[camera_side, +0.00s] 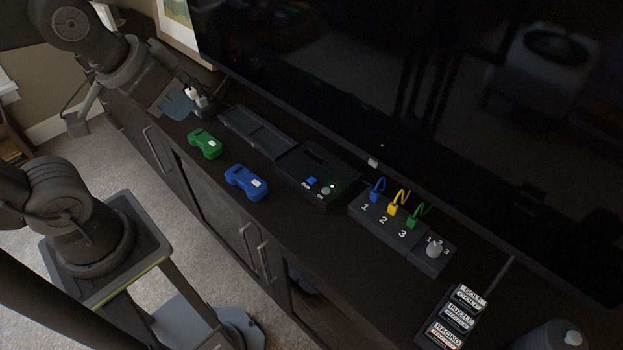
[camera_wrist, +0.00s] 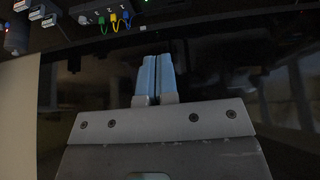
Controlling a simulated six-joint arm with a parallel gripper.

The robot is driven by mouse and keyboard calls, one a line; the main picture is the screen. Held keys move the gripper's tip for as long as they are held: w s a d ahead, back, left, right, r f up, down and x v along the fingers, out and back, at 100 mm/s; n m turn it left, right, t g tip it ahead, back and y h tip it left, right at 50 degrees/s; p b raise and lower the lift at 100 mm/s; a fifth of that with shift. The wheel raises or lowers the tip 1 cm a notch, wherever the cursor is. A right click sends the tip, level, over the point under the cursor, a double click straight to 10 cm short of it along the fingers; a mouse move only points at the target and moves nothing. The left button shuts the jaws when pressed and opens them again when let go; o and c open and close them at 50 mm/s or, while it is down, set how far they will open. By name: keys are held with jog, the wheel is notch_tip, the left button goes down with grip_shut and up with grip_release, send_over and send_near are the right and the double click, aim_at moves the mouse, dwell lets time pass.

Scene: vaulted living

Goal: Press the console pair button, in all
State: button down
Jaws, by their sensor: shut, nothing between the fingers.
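The black console (camera_side: 309,178) sits on the dark cabinet in the side view. The button labels are too small to read with certainty. A green controller (camera_side: 205,143) and a blue controller (camera_side: 246,182) lie on the cabinet left of the console. My gripper (camera_side: 181,105) is at the upper left of the side view, apart from the console. Its pale blue fingers (camera_wrist: 158,77) are together and empty in the wrist view.
A selector box (camera_side: 401,232) with blue, yellow and green plugs and a grey knob stands right of the console. Labelled game cases (camera_side: 459,317) sit in a rack further right. An empty black tray (camera_side: 257,132) lies left of the console. A large dark screen (camera_side: 440,90) stands behind.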

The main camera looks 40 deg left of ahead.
dwell(0.3)
jog(key=m+t+h, duration=0.3)
jog(key=m+h, duration=0.1)
jog(key=m, duration=1)
send_over(312, 182)
notch_tip(312, 182, down, 24)
jog(key=shift+a, duration=0.1)
jog(key=shift+f, duration=4.35)
